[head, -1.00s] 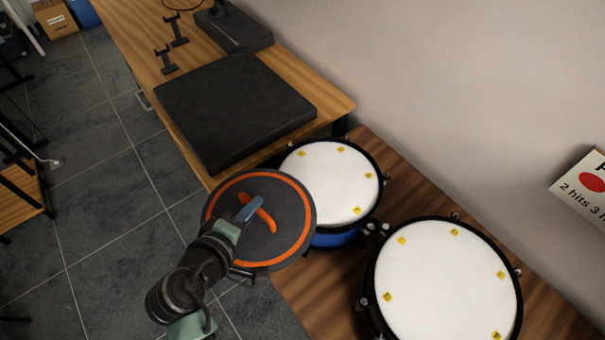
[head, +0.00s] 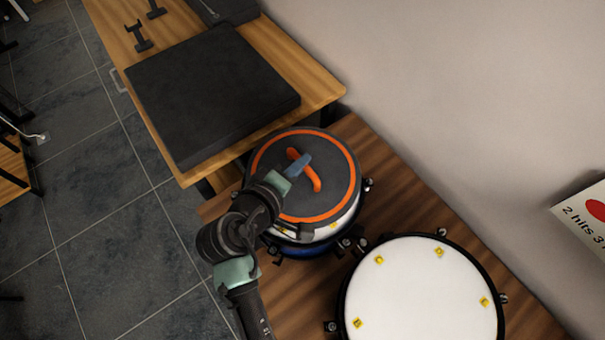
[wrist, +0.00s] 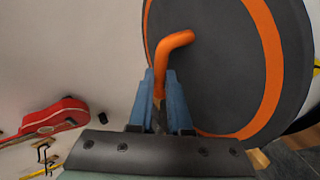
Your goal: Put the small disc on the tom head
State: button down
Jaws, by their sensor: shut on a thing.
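My gripper (head: 294,168) is shut on the orange handle of the small disc (head: 330,180), a dark grey disc with an orange ring. The disc is over the smaller blue drum (head: 294,250), covering most of its white head; a strip of that head shows at the front. I cannot tell whether the disc touches the head. In the wrist view, the blue fingers (wrist: 162,100) close on the orange handle, and the disc (wrist: 215,70) fills the upper right. The larger drum (head: 420,295) has a bare white head with yellow marks.
The drums stand on a brown wooden surface (head: 400,200) beside the wall. A wooden bench (head: 325,90) with a thick black pad (head: 210,90) lies behind to the left. A sign (head: 585,215) is at the right. The wrist view shows a red guitar (wrist: 55,117).

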aim_at(296, 184)
jog(key=shift+f, duration=2.7)
jog(key=shift+f+b, duration=0.2)
jog(key=shift+b, duration=0.1)
jog(key=c, duration=0.8)
grip_release()
jog(key=shift+c, duration=0.2)
